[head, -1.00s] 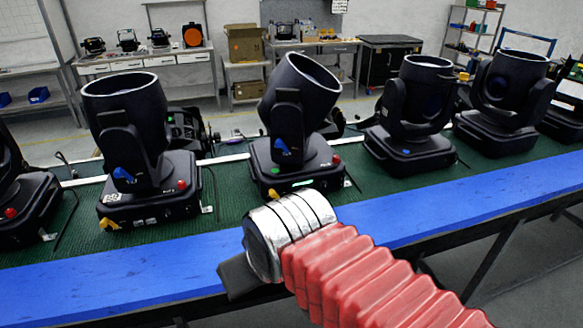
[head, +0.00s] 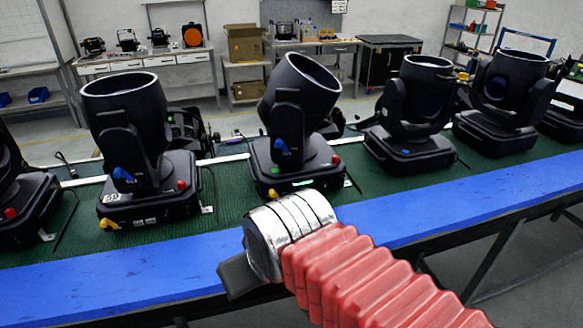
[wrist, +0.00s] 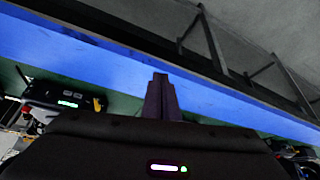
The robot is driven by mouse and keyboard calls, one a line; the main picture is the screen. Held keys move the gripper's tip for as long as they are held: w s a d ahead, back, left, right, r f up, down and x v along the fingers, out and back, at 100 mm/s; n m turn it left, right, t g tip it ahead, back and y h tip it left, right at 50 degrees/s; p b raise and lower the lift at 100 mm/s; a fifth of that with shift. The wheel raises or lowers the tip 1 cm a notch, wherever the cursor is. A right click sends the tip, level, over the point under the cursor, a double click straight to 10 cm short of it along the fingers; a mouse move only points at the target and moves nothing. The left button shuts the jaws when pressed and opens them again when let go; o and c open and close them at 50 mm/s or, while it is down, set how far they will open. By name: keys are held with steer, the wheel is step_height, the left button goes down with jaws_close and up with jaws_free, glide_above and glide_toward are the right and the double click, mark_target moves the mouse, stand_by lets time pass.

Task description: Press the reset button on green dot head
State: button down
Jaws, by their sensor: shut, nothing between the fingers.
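The middle black moving head (head: 292,155), tilted, stands on the green mat. Its base carries a green dot (head: 336,159), a lit green strip (head: 303,183) and a yellow piece (head: 272,194) at the front corner. A head base with a lit display (wrist: 68,103) shows at left there; I cannot tell which head.
A blue rail (head: 110,270) runs along the front of the green mat (head: 235,200). Cables lie between the bases. Workbenches (head: 150,62) stand behind.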

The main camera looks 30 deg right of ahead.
mark_target(297, 194)
steer(key=shift+f, duration=0.1)
steer(key=w+d+f+m+y, duration=0.2)
steer(key=d+m, duration=0.1)
steer(key=m, duration=0.1)
steer(key=w+d+f+m+t+y, duration=0.1)
steer(key=w+d+f+m+y, duration=0.1)
steer(key=w+d+f+m, duration=0.1)
steer(key=w+d+f+m+t+y, duration=0.1)
steer(key=w+d+f+m+y, duration=0.1)
steer(key=d+m, duration=0.3)
steer(key=shift+w+f+y, duration=0.15)
steer(key=shift+w+y, duration=0.25)
steer(key=shift+w, duration=0.3)
steer(key=d+m+t, duration=0.1)
steer(key=d, duration=0.2)
steer(key=d+m+t+h, duration=0.1)
steer(key=d+m+t, duration=0.1)
steer(key=d, duration=0.2)
steer(key=w+d+m+t, duration=0.1)
steer(key=d+m, duration=0.1)
steer(key=d, duration=0.2)
steer(key=shift+f+h, duration=0.35)
steer(key=shift+h, duration=0.05)
steer(key=shift+w, duration=0.15)
steer(key=shift+w+d, duration=0.45)
steer(key=shift+w, duration=0.95)
steer(key=shift+w+d, duration=0.4)
steer(key=shift+w, duration=0.95)
steer(key=shift+w+d, duration=0.45)
steer(key=shift+w, duration=0.95)
